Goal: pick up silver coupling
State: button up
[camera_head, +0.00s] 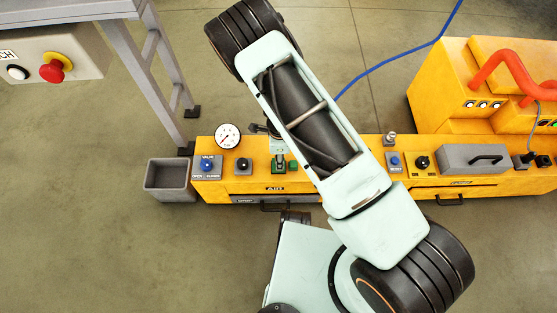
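A small silver, upright, rounded piece (390,138) stands at the back edge of the yellow console, just right of my arm. It looks like the silver coupling, but it is too small to be sure. My own pale arm crosses the middle of the view and covers part of the console.
The yellow console (222,188) carries a pressure gauge (228,135), knobs, a green-based fixture (285,166) and a grey handled box (473,158). A grey bin (170,179) stands at its left. An orange pipe (515,70) tops the yellow machine (440,85). A blue cable (400,61) lies behind.

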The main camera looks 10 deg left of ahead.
jog(key=shift+c, duration=0.2)
jog(key=shift+r, duration=0.1)
grip_shut()
